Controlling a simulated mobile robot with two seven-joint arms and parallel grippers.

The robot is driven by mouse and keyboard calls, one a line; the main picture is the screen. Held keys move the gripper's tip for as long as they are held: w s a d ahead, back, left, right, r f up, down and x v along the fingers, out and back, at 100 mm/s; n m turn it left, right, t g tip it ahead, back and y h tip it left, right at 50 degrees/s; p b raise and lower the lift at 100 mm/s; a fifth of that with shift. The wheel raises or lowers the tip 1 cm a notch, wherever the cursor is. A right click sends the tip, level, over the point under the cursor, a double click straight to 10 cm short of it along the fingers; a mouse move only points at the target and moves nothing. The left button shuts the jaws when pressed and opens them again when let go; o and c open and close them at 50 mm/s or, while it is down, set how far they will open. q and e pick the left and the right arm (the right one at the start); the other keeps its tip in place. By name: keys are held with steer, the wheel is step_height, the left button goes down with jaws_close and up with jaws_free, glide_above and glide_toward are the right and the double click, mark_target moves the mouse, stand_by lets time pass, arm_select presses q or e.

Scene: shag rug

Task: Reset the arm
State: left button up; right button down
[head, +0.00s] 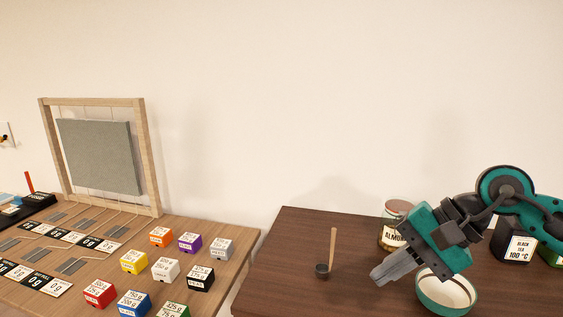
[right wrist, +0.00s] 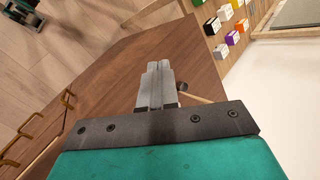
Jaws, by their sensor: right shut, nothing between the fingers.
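My right arm comes in from the right in the head view. Its gripper (head: 378,277) is shut and empty, held above the dark wood table beside a bowl and pointing down to the left. In the right wrist view the two grey fingers (right wrist: 157,74) lie together with nothing between them. My left gripper does not show in the head view.
A small dark scoop with a wooden handle (head: 332,248) stands left of the gripper. An almond jar (head: 390,235), a white-lined teal bowl (head: 432,300) and a black tea tin (head: 515,246) are close by. Several coloured blocks (head: 160,237) stand on the left table.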

steer(key=s+a+m+t+y, duration=0.2)
steer(key=a+m+t+y, duration=0.3)
steer(key=a+m+y, duration=1.1)
steer(key=w+d+f+m+t+h, duration=0.1)
steer(key=d+f+m+t+h, duration=0.6)
steer(key=m, duration=0.9)
steer(key=d+f+m+t+h, duration=0.4)
steer(key=f+m+h, duration=0.5)
steer(key=m, duration=0.8)
steer(key=s+d+f+m+g+h, duration=0.4)
steer(key=s+f+m+g, duration=0.3)
steer(key=s+f+m, duration=0.5)
step_height(320, 180, down, 4)
steer(key=shift+r+m+h, duration=0.2)
steer(key=shift+m+h, duration=0.1)
steer(key=shift+h, duration=0.5)
steer(key=shift+w, duration=0.1)
